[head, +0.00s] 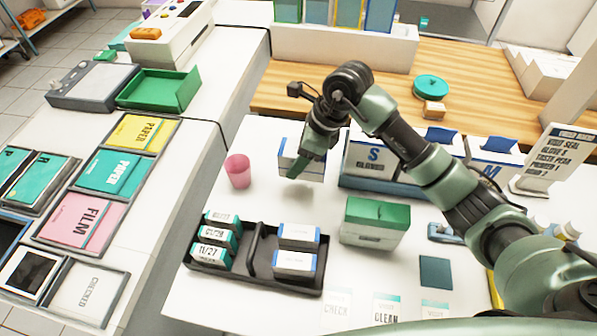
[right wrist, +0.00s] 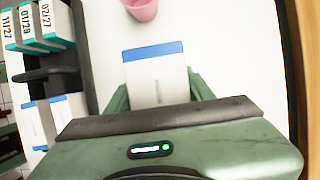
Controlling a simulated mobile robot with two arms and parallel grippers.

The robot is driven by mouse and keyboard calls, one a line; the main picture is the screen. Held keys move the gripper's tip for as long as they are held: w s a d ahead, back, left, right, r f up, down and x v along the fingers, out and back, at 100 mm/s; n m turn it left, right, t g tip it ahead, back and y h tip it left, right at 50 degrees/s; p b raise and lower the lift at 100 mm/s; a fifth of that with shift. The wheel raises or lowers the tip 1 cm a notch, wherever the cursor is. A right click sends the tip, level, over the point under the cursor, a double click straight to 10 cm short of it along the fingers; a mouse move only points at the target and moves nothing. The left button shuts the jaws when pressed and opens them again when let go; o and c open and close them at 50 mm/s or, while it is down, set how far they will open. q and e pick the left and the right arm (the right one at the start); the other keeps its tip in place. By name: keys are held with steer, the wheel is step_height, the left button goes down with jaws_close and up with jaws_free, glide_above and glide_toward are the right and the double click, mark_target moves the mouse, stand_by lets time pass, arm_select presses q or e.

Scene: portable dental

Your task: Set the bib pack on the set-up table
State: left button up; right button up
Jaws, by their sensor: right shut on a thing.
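A white pack with a blue band along one edge, which looks like the bib pack (head: 288,157), is in my right gripper (head: 304,164) above or on the white table (head: 225,120). In the right wrist view, the pack (right wrist: 157,82) sits between the two green fingers (right wrist: 158,95), its blue edge pointing away from the palm. The gripper partly covers the pack in the head view. I cannot tell whether its underside touches the table. My left gripper is not in view.
A pink cup (head: 238,170) stands just left of the pack. A black caddy (head: 258,262) with teal-banded and blue-banded packs is in front. A green-topped box (head: 373,222) stands to the right, with glove boxes (head: 378,155) behind it. White tabletop is clear between cup and caddy.

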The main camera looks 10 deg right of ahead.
step_height(320, 180, down, 7)
steer(key=shift+r+p, duration=0.2)
steer(key=shift+p, duration=0.15)
steer(key=shift+f, duration=0.1)
steer(key=shift+f, duration=0.15)
steer(key=o, duration=1.4)
steer(key=shift+r, duration=0.35)
steer(key=b+v, duration=0.1)
steer(key=v, duration=1.1)
steer(key=shift+f, duration=0.1)
